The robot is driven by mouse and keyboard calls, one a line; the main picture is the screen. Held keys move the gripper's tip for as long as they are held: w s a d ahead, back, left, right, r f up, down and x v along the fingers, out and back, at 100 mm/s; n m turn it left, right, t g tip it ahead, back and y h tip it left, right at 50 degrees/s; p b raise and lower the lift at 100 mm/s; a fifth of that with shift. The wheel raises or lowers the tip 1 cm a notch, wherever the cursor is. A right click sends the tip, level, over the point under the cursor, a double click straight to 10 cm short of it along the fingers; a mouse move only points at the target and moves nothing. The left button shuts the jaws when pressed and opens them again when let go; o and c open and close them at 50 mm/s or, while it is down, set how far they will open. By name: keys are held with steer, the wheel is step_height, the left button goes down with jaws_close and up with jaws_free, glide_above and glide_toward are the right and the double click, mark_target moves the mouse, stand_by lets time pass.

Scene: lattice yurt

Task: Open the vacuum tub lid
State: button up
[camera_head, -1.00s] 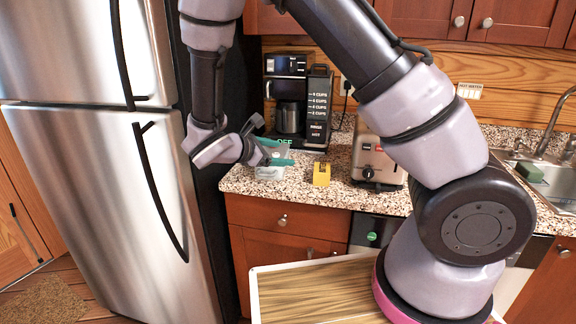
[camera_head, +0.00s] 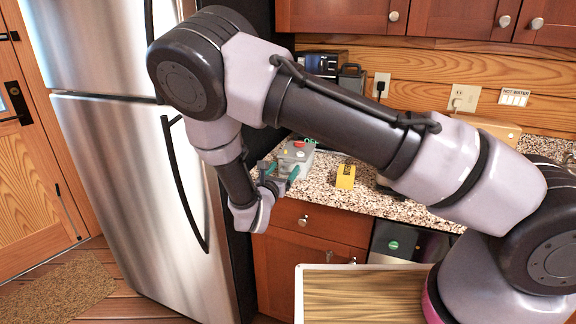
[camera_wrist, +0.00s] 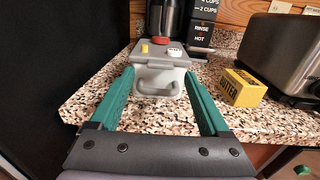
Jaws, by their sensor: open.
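The vacuum tub (camera_head: 295,158) stands on the granite counter near its left end, by the fridge. In the wrist view its grey lid (camera_wrist: 150,52) lies flat on top, with a red knob (camera_wrist: 161,42), a yellow piece and a white dial. A grey loop handle (camera_wrist: 157,80) is on the front side facing me. My gripper (camera_wrist: 159,74) is open and empty, its green fingers spread to either side of the tub's front. In the head view my gripper (camera_head: 279,170) is at the tub's near left side; contact cannot be told.
A yellow butter box (camera_head: 345,176) stands right of the tub, with a toaster (camera_wrist: 285,55) beyond it. A coffee maker (camera_wrist: 185,20) is close behind the tub. The fridge (camera_head: 130,190) walls off the left. A wood-topped surface (camera_head: 365,295) is in front.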

mark_target(289, 162)
steer(key=shift+x, duration=1.75)
jaws_close()
